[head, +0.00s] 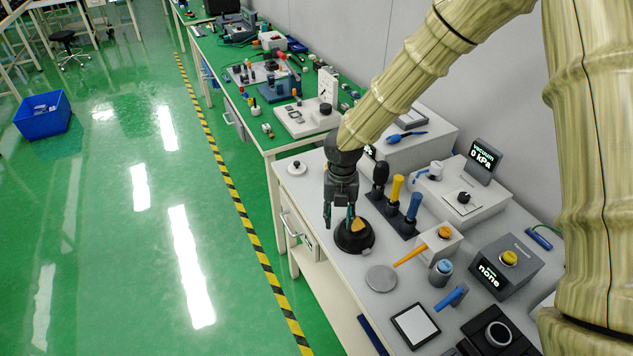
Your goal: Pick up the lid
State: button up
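A small round white lid with a dark knob (297,167) lies flat near the left edge of the white table, to the left of my gripper. My gripper (339,218) points down with its two fingers apart, and nothing shows between them. Its right finger is in front of or just over a black round dish-like object with an orange piece (355,238); I cannot tell whether they touch. A flat grey disc (380,278) lies nearer on the table. It could also be a lid.
A rack of black, yellow and blue-handled tools (393,208) stands right of my gripper. A vacuum display box (465,196), an orange-handled tool (412,254) and a dark box reading "none" (504,267) stand farther right. The table's left edge is close to my gripper.

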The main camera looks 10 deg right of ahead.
aim_at(297, 168)
jog(key=u, duration=0.05)
jog(key=k, duration=0.35)
jog(key=z, duration=0.1)
jog(key=i, duration=1.5)
jog(key=u, duration=0.35)
